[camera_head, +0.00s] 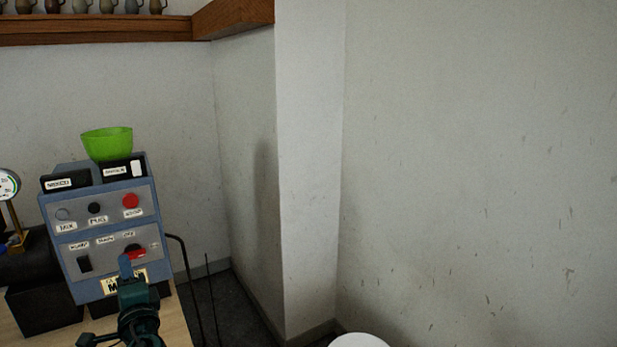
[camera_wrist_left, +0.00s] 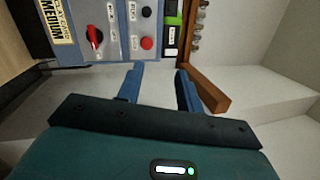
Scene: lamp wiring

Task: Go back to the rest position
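My left gripper (camera_head: 125,268) is at the lower left of the head view, in front of the lower part of a blue-grey control box (camera_head: 108,286). In the left wrist view its two blue fingers (camera_wrist_left: 159,80) stand apart with nothing between them, so it is open and empty. That view shows the box's panel turned on its side, with a red knob (camera_wrist_left: 95,38) and a "MEDIUM" label (camera_wrist_left: 52,20). I cannot tell from the head view how far the fingers are from the panel. My right gripper is not in view.
The box stands on a wooden table (camera_head: 178,325) with a green bowl (camera_head: 107,144) on top. A gauge (camera_head: 8,186) is at the left edge. A wooden shelf (camera_head: 100,30) bears several mugs. Bare wall (camera_head: 480,170) fills the right.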

